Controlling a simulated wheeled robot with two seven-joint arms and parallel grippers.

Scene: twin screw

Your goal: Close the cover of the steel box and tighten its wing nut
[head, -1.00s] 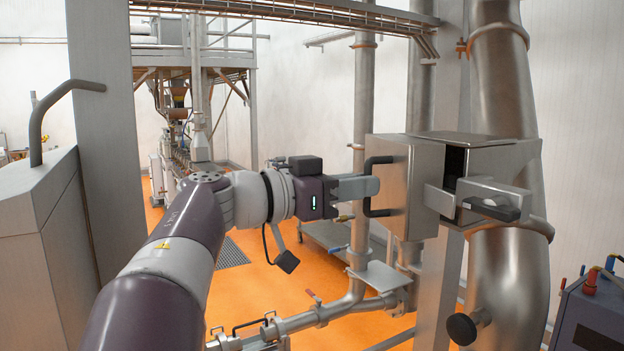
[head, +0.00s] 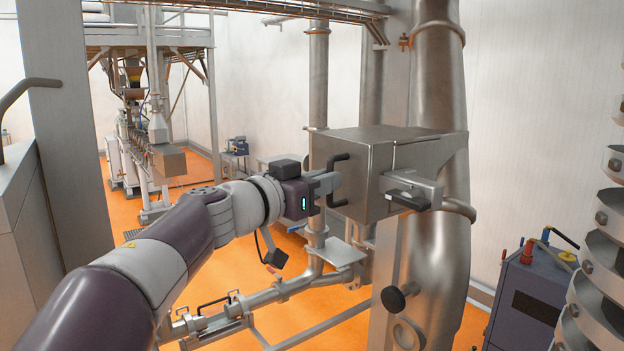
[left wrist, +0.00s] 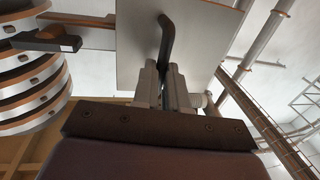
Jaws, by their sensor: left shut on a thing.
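The steel box (head: 400,155) is mounted beside a thick steel pipe. Its cover (head: 362,192) faces left and carries a black bar handle (head: 337,172). No dark gap shows between cover and box now. My left gripper (head: 328,184) is shut on the handle; in the left wrist view its two fingers (left wrist: 165,88) stand on either side of the black handle (left wrist: 167,40). A clamp arm with a dark grip, apparently the wing nut (head: 407,200), lies along the box's front right side. It also shows in the left wrist view (left wrist: 46,39). My right gripper is not in view.
A thick vertical pipe (head: 440,255) stands right behind the box. Lower pipes (head: 235,310) run below my left arm.

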